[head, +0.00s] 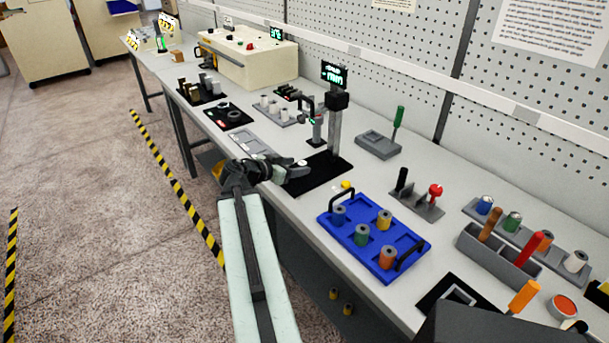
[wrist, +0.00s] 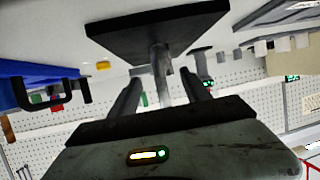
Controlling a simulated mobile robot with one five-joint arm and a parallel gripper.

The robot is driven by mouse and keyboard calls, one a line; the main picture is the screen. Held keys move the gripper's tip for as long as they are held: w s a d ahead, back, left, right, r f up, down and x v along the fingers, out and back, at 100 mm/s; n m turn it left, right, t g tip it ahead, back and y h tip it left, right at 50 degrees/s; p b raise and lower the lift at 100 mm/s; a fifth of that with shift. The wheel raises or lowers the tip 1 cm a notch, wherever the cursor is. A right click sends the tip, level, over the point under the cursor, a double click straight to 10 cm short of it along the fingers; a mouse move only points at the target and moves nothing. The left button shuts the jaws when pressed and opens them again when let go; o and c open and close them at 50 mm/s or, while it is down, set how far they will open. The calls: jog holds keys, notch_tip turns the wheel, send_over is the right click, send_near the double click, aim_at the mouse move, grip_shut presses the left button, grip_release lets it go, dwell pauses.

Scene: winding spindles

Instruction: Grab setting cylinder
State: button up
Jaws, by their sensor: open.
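My gripper (head: 297,172) is open at the near left part of the black base plate (head: 326,183) of the display stand. A small pale round top (head: 302,162) shows by the fingertips; it may be the setting cylinder, but its body is hidden. The wrist view is upside down. In it my two dark fingers (wrist: 162,92) lie apart, with an upright metal cylinder or post (wrist: 158,62) seen between them on the black plate (wrist: 160,30). I cannot tell whether it is touched.
The gauge stand (head: 334,130) with a green display rises just behind my gripper. A grey rack of pale cylinders (head: 289,118) is farther left.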

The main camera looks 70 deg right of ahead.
jog(key=shift+b+x, duration=0.5)
jog(key=shift+x, duration=0.7)
jog(key=b+x, duration=0.1)
jog(key=x, duration=0.2)
jog(key=f+b+x, duration=0.1)
jog(key=x, duration=0.1)
jog(key=shift+w+a+r+b, duration=0.1)
jog(key=shift+w+b, duration=0.2)
jog(key=shift+w, duration=0.05)
jog(key=shift+s, duration=0.1)
jog(key=shift+r, duration=0.1)
grip_shut()
